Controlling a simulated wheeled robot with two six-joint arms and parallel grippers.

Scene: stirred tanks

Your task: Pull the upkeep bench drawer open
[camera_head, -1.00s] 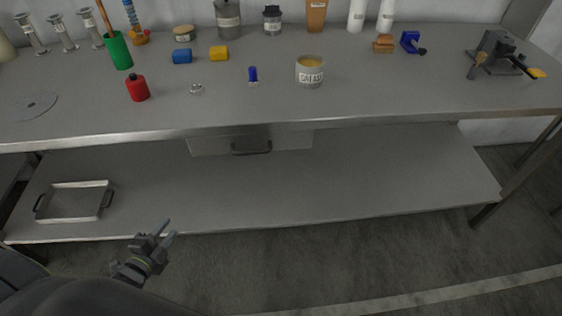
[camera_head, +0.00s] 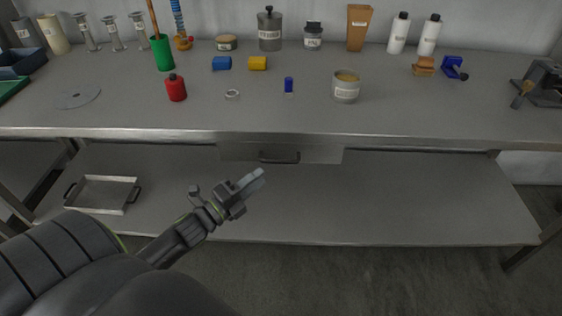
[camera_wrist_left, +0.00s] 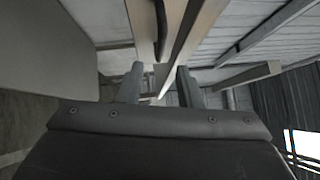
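The upkeep bench drawer (camera_head: 232,153) is a grey front panel under the bench's front edge, and it looks shut. Its dark bar handle (camera_head: 280,158) is on the middle of the panel. My left gripper (camera_head: 257,181) is open and empty, below and a little left of the handle and apart from it in the head view. In the left wrist view the two fingers (camera_wrist_left: 158,88) stand apart, with the dark handle (camera_wrist_left: 161,35) ahead, in line with the gap between them. The drawer front (camera_wrist_left: 200,30) runs beside it. My right gripper is not in view.
The bench top (camera_head: 420,115) overhangs the drawer and carries a grease tin (camera_head: 346,88), a red bottle (camera_head: 176,89) and several other items. A lower shelf (camera_head: 400,200) runs below, with a metal tray (camera_head: 103,193) at its left. The shelf right of my gripper is bare.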

